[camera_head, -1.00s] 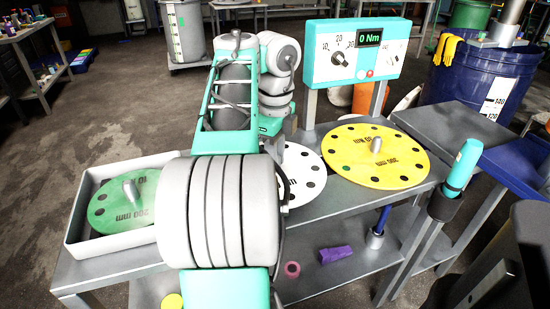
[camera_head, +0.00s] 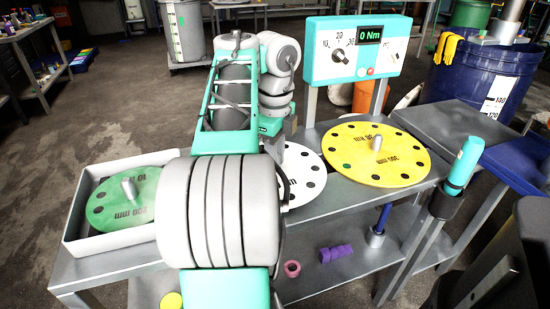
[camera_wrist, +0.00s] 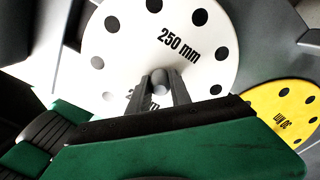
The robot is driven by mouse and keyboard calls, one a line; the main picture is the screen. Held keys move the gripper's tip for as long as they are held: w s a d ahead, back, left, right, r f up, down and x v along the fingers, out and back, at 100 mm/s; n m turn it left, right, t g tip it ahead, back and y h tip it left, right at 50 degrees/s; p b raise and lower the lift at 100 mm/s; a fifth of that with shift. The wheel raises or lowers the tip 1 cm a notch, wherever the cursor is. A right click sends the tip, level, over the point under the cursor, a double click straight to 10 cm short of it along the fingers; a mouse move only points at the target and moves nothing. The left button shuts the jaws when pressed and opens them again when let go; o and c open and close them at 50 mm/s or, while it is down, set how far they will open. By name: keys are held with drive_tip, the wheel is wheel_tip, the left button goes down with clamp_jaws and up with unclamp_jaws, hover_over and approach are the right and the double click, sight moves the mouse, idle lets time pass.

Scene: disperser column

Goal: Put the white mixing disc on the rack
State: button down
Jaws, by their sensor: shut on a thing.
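The white mixing disc (camera_head: 308,167) has dark holes around its rim. It is at the middle of the metal bench, left of the yellow disc, and my arm hides its left part. In the wrist view the white disc (camera_wrist: 125,45) is marked 250 mm. My gripper (camera_wrist: 160,84) is shut on the grey central knob of the white disc. I cannot tell whether the disc touches the bench. No part is clearly recognisable as the rack.
A yellow disc (camera_head: 350,160) with an upright knob lies right of the white one. A green disc (camera_head: 112,207) lies in a white tray (camera_head: 72,228) at left. A torque panel (camera_head: 325,62) stands behind. A teal-handled tool (camera_head: 467,158) stands at the right edge.

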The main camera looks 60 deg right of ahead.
drive_tip(key=shift+f+b, duration=0.5)
drive_tip(key=shift+b, duration=0.05)
idle(0.4)
drive_tip(key=c, duration=1.1)
unclamp_jaws()
wheel_tip(320, 180, up, 8)
drive_tip(key=p, duration=0.7)
drive_tip(key=shift+f, duration=0.1)
